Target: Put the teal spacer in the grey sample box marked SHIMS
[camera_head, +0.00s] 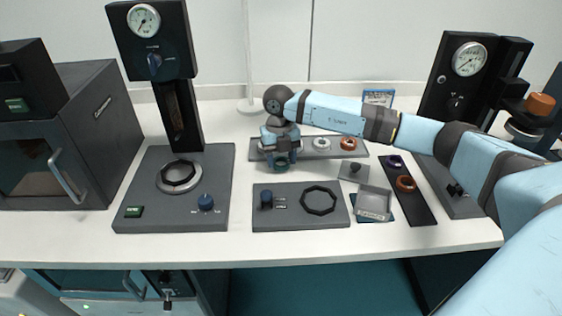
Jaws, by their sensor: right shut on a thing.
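My right gripper (281,157) points down over the left part of a grey strip tray (334,153) at the back of the table. It is shut on the teal spacer (281,164), a small ring at its fingertips. Whether the spacer still touches the tray is hard to tell. The grey sample box (373,203) is open and looks empty. It stands on a blue mat (386,219), to the right of and nearer than the gripper. Its front label is too small to read. My left gripper is not in view.
A white ring (322,143) and an orange ring (348,144) lie on the strip tray. A small grey plate with a knob (353,171) lies behind the box. A dark tray with a brown ring (406,184) is right of it. A control panel (283,217) is left.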

